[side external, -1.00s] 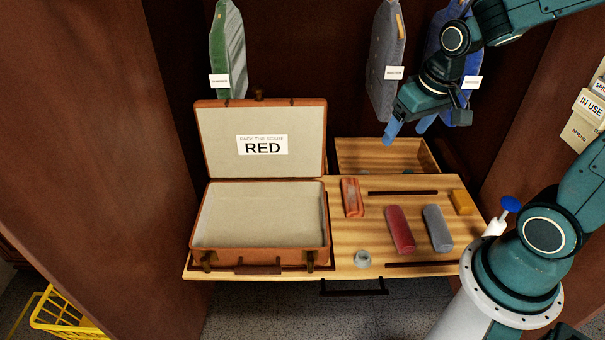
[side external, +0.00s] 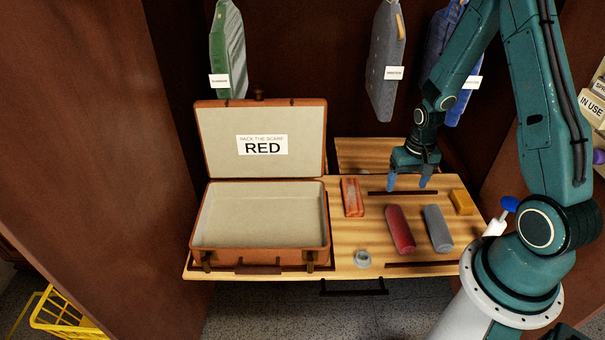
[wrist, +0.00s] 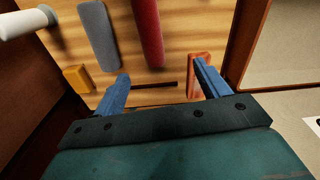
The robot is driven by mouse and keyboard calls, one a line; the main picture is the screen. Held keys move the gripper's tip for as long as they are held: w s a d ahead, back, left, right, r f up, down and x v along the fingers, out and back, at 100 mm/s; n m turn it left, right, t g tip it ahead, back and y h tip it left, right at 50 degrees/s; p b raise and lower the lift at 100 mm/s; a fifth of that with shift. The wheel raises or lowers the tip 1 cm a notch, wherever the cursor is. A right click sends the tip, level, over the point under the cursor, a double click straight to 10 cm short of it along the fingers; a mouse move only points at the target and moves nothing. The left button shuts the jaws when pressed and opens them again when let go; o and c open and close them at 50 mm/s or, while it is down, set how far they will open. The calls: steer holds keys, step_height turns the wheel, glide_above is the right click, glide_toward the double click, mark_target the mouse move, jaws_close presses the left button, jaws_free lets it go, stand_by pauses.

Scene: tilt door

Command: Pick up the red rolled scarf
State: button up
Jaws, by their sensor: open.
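The red rolled scarf (side external: 400,230) lies on the wooden door surface, between an orange-red block and a grey roll. It also shows in the wrist view (wrist: 148,30), at the top middle. My gripper (side external: 408,185) is open and empty, with its blue fingers pointing down above the board, behind the scarf's far end. In the wrist view the two fingers (wrist: 160,82) are spread apart, and the scarf lies beyond them without being between the tips.
A grey roll (side external: 438,228) lies close to the scarf's right. An orange-red block (side external: 352,198), a yellow block (side external: 461,202) and a small grey ring-like item (side external: 362,259) are nearby. The open suitcase (side external: 320,230) stands left, its lid card reading RED. Garments (side external: 385,70) hang behind.

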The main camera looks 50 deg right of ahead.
glide_above(402, 223)
step_height(402, 223, down, 4)
steer(key=shift+s+a+f+m+g, duration=0.1)
steer(key=shift+a+f+m+g, duration=0.1)
steer(key=shift+m+g, duration=0.15)
steer(key=shift+f, duration=4.3)
steer(key=shift+f, duration=0.1)
steer(key=shift+d+f, duration=0.15)
steer(key=shift+f, duration=2.35)
